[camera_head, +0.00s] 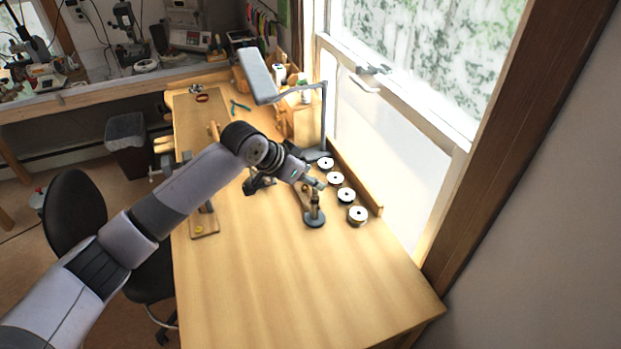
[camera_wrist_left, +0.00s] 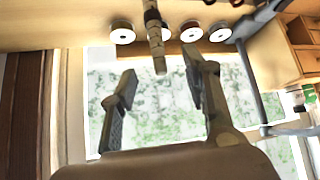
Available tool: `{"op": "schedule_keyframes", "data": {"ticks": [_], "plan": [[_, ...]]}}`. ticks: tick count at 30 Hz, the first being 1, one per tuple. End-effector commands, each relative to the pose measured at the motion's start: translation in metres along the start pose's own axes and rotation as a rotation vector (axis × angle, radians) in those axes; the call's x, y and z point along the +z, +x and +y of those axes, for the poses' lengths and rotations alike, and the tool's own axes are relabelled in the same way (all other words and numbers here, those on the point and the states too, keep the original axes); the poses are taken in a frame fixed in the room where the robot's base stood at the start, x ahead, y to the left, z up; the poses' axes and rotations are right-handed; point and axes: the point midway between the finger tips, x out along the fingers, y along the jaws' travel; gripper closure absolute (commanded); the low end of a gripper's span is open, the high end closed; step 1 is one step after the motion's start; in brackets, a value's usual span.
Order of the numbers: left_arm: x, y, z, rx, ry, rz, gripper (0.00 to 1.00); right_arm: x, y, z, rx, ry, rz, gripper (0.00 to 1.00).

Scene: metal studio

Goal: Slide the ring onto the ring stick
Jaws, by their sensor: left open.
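The ring stick (camera_wrist_left: 156,40) is a brown, banded rod on a small dark round stand (camera_head: 314,219) on the wooden bench. In the left wrist view, which is upside down, its free end lies between my left fingertips (camera_wrist_left: 161,66). The fingers are spread, with clear space on both sides of the rod. In the head view my left gripper (camera_head: 314,182) is over the stand, and its wrist hides part of the bench behind. I cannot make out the ring for certain; bands show around the rod, but I cannot tell whether one is a ring. My right gripper is not in view.
Several white-topped spools (camera_head: 346,196) line the bench's window side, close right of the stand. A lamp (camera_head: 323,120) rises behind them. A small board (camera_head: 204,226) with a yellow spot lies at the bench's left edge. The front of the bench (camera_head: 290,290) is clear.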

Motion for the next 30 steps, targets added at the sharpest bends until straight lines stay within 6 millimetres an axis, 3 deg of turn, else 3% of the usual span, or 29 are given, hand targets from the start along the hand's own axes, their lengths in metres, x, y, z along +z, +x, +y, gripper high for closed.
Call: {"op": "schedule_keyframes", "data": {"ticks": [9,15,21,30], "plan": [[0.0,-0.067,-0.001,-0.004,0.002,0.002,0.56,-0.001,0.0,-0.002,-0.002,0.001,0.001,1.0],[0.0,-0.097,-0.001,-0.002,0.001,0.001,0.56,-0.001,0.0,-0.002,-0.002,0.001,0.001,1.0],[0.0,-0.107,0.0,-0.001,0.0,-0.001,0.56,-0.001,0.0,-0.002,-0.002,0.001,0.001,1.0],[0.0,-0.107,0.0,-0.001,0.0,-0.001,0.56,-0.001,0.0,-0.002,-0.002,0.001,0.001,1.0]]}}
